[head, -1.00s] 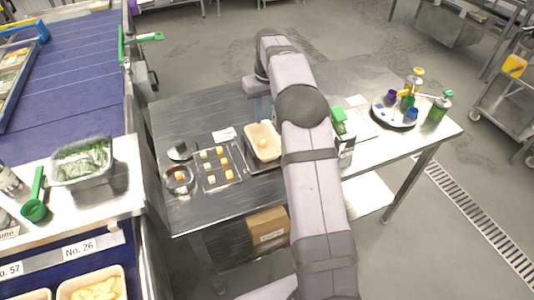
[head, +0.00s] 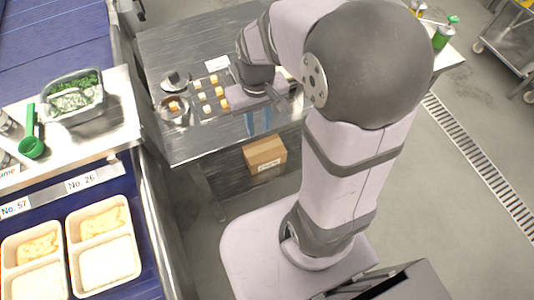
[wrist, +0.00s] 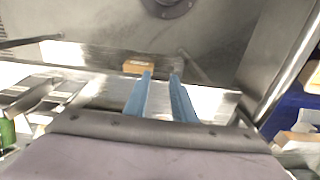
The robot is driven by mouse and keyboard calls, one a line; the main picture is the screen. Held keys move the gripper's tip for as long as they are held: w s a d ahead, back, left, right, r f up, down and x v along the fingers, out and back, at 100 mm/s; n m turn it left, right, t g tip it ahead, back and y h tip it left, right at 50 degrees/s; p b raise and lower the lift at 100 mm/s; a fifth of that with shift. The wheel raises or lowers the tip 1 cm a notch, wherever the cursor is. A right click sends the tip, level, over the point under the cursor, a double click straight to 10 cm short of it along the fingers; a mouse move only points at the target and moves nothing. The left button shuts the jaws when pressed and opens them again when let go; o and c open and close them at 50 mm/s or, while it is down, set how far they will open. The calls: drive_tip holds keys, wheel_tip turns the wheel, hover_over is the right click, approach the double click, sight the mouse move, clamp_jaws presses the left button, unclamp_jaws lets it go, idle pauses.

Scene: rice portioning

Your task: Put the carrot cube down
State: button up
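In the head view, orange carrot cubes (head: 224,104) and pale cubes (head: 206,108) lie in a dark tray (head: 198,118) on the steel table. One orange cube (head: 173,105) sits in a small round dish (head: 166,117) left of the tray. My gripper (head: 258,132) points down by the table's front edge, right of the tray. Its two blue fingers also show in the wrist view (wrist: 161,76), spread apart with a gap between them and no cube visible there. My wrist covers part of the table beyond the tray.
A cardboard box (head: 265,156) stands on the lower shelf below my gripper. A small dark dish (head: 175,80) and a white label (head: 217,63) lie near the tray. A bin of greens (head: 72,96) stands on the left counter. Filled food trays (head: 104,245) are at lower left.

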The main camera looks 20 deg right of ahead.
drive_tip(key=s+a+f, duration=0.1)
drive_tip(key=s+f, duration=0.1)
drive_tip(key=s, duration=0.6)
drive_tip(key=shift+f, duration=0.3)
